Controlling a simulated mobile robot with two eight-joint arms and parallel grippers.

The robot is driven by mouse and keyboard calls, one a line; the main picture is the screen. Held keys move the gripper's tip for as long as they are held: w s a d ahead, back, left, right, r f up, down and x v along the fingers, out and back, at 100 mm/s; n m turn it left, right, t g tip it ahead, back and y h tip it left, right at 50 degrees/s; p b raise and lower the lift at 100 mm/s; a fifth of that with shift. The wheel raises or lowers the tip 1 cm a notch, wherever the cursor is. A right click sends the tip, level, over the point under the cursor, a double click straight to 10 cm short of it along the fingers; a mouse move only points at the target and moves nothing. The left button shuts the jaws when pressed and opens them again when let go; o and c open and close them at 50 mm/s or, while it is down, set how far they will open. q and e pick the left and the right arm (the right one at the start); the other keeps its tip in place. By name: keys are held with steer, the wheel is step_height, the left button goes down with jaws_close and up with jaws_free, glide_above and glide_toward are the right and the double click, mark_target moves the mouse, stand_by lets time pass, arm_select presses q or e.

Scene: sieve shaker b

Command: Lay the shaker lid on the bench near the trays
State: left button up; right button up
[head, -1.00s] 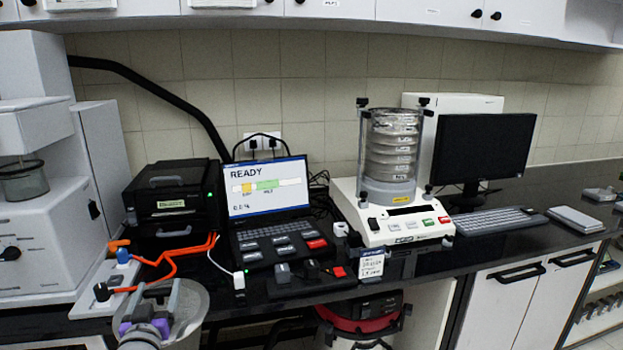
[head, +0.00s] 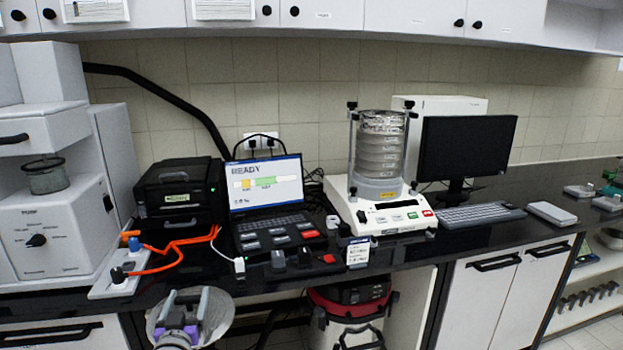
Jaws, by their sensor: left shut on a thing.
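The shaker lid (head: 221,309) is a round, pale, see-through disc at the bottom left of the head view. My left gripper (head: 186,302) is shut on it and holds it in front of the bench's front edge, below the bench top. The fingers hide part of the lid. The sieve shaker (head: 381,207) stands on the black bench (head: 420,255) with its stack of clear sieves (head: 381,155) between two posts. Small grey, tray-like items (head: 578,191) lie at the far right of the bench; I cannot tell if they are the trays. My right gripper is not in view.
A laptop (head: 268,205) reading READY, a black box (head: 178,190) and orange cables (head: 170,250) crowd the left. A monitor (head: 467,150) and keyboard (head: 480,216) stand right of the shaker. A red-topped vacuum (head: 348,305) sits under the bench. Bare bench shows along the right front.

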arm_select(q)
steer(key=w+d+f+m+h+p, duration=0.1)
steer(key=w+d+f+p, duration=0.1)
steer(key=d, duration=0.3)
steer(key=w+d+f+h+p, duration=0.1)
steer(key=w+d+f+p, duration=0.1)
steer(key=d, duration=0.4)
steer(key=shift+f+m+h+p, duration=0.25)
steer(key=shift+m+h+p, duration=0.15)
steer(key=shift+p, duration=0.15)
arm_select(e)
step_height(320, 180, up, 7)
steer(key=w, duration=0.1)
arm_select(q)
steer(key=shift+a, duration=0.1)
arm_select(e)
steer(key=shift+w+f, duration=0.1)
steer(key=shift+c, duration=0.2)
